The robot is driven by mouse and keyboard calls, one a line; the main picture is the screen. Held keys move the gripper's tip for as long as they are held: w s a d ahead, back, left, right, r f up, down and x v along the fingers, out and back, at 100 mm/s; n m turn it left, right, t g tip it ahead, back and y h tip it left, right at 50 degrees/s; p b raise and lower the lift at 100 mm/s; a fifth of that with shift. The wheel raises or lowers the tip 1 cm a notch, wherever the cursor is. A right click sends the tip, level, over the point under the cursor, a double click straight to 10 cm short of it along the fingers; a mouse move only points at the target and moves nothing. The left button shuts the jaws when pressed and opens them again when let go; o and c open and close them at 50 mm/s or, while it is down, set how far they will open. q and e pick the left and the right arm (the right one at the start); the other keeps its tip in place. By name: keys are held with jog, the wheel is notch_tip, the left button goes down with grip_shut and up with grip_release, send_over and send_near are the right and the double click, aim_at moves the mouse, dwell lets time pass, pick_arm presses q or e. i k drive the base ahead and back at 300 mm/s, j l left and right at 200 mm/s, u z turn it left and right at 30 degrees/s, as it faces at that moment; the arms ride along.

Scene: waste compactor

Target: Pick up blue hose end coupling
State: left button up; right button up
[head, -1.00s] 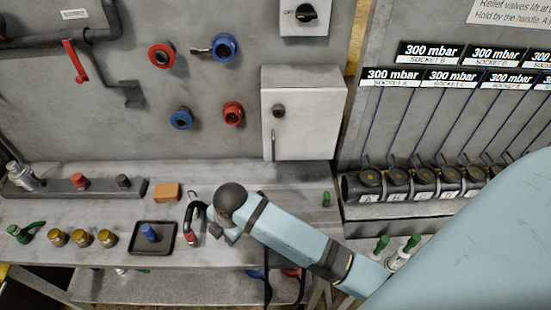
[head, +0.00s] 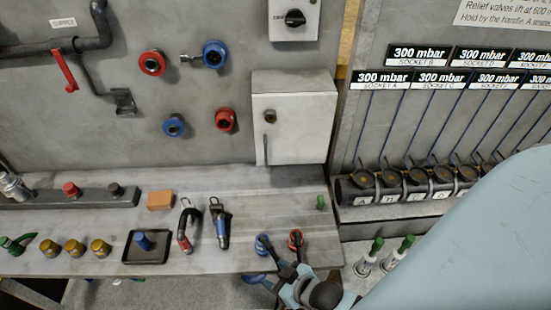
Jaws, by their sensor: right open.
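A blue ring-shaped coupling (head: 262,243) lies near the front edge of the workbench, beside a similar red coupling (head: 296,240). I take the blue one as the blue hose end coupling. My right gripper (head: 283,266) is at the bench's front edge, just in front of and between the two couplings. It is open, with dark fingers pointing toward the bench. Contact with the blue coupling cannot be told. Dark hose parts and fingers overlap there. My left gripper is not in view.
On the workbench (head: 290,208) are a black tool with a blue part (head: 222,232), a black curved piece with a red end (head: 184,240), a black tray (head: 146,258) and an orange block (head: 160,200). A white wall box (head: 295,125) stands behind. The bench's right part is mostly clear.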

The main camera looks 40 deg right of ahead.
aim_at(222, 236)
jog(key=k+l+u, duration=0.2)
jog(key=u, duration=0.15)
jog(key=k+l+u, duration=0.2)
jog(key=l+u, duration=0.2)
jog(key=k+l+u, duration=0.1)
jog(key=k+u, duration=0.25)
jog(key=i+l, duration=0.05)
jog(key=i, duration=0.05)
